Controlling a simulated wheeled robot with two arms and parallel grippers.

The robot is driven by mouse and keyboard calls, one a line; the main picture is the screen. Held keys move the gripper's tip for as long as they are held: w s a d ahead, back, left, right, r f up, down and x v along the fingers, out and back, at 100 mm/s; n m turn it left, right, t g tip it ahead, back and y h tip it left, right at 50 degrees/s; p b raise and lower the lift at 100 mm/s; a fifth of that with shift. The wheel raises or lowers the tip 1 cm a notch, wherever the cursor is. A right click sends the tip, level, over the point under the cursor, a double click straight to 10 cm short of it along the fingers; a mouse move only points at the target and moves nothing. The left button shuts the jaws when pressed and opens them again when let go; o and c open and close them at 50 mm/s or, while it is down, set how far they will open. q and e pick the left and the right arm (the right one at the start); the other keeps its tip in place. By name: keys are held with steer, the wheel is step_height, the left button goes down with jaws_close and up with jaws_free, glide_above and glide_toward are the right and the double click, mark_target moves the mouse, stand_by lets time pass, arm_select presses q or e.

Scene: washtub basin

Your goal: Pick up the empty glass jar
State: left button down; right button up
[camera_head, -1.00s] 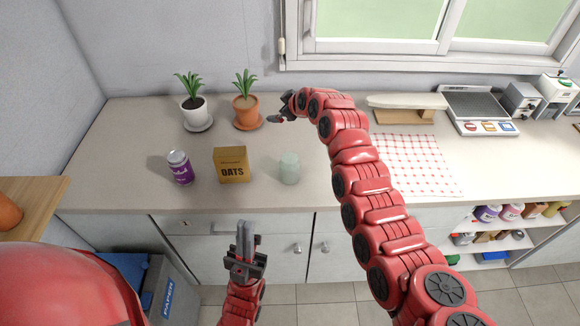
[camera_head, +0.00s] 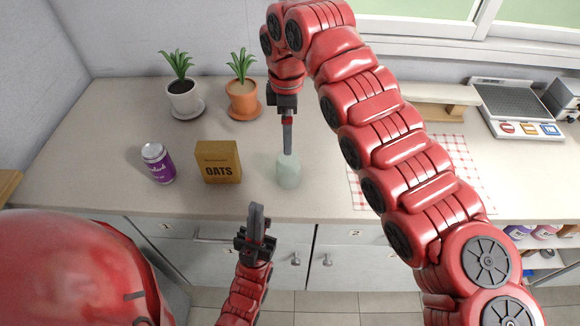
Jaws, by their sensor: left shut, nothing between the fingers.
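The glass jar (camera_head: 289,174), pale green and translucent, stands upright on the counter to the right of the oats box. My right gripper (camera_head: 288,150) points down over it, with the fingertips at the jar's rim in the picture. The fingers are seen edge-on, so I cannot tell if they are open or if they touch the jar. My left gripper (camera_head: 257,210) is shut and empty, in front of the counter's front edge and below the jar in the picture.
An oats box (camera_head: 218,163) and a purple can (camera_head: 158,165) stand left of the jar. A white-potted plant (camera_head: 184,99) and an orange-potted plant (camera_head: 242,100) are behind. My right arm covers part of a checkered cloth (camera_head: 466,170). The counter's left side (camera_head: 95,150) is clear.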

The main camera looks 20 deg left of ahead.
mark_target(288, 158)
step_height(288, 158, down, 10)
steer(key=p, duration=0.3)
steer(key=shift+w+f, duration=0.1)
steer(key=shift+w, duration=0.05)
steer(key=shift+f+p, duration=0.4)
step_height(288, 158, down, 4)
steer(key=shift+r+p, duration=0.1)
steer(key=shift+p, duration=1)
steer(key=shift+w+f, duration=0.15)
steer(key=shift+f, duration=0.3)
steer(key=c, duration=1.4)
steer(key=shift+r, duration=0.2)
